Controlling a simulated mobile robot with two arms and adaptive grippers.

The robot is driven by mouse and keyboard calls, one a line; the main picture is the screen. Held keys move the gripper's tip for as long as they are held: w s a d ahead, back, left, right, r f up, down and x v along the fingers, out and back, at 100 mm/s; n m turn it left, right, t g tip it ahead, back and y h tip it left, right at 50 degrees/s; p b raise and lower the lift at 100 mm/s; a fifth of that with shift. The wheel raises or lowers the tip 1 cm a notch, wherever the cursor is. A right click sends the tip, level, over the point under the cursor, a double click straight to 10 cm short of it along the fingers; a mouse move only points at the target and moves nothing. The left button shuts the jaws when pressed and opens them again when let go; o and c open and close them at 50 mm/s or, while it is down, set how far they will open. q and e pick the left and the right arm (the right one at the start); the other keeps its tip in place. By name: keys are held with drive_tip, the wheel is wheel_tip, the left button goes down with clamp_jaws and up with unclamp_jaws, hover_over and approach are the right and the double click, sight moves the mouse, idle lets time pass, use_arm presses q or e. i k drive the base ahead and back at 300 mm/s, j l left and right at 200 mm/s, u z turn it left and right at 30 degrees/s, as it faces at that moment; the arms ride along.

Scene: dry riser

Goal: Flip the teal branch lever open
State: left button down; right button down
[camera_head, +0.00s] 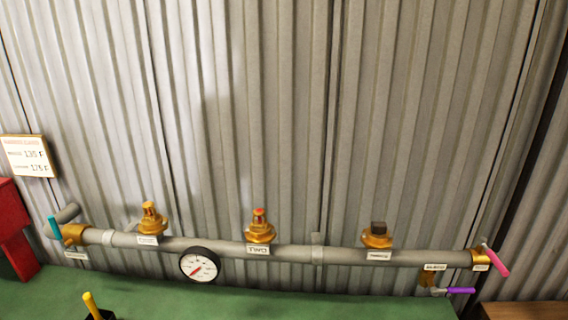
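The teal lever (54,226) is at the far left end of the grey horizontal pipe (205,246). It sits beside a brass valve fitting (73,234) and stands roughly upright, across the line of the pipe. A grey pipe stub (67,212) shows just above and behind it. A small white label (75,255) hangs below the fitting; I cannot read it. Neither of my grippers shows in the head view, and nothing is touching the lever.
The pipe carries several brass valves, a round gauge (199,265), a pink lever (496,262) and a purple lever (460,291) at the right. A red object (15,232) stands at far left, below a sign (27,156). A yellow handle (91,304) rises at the bottom. The green surface (270,305) is mostly clear.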

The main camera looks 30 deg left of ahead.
sight(51, 218)
drive_tip(key=u, duration=1)
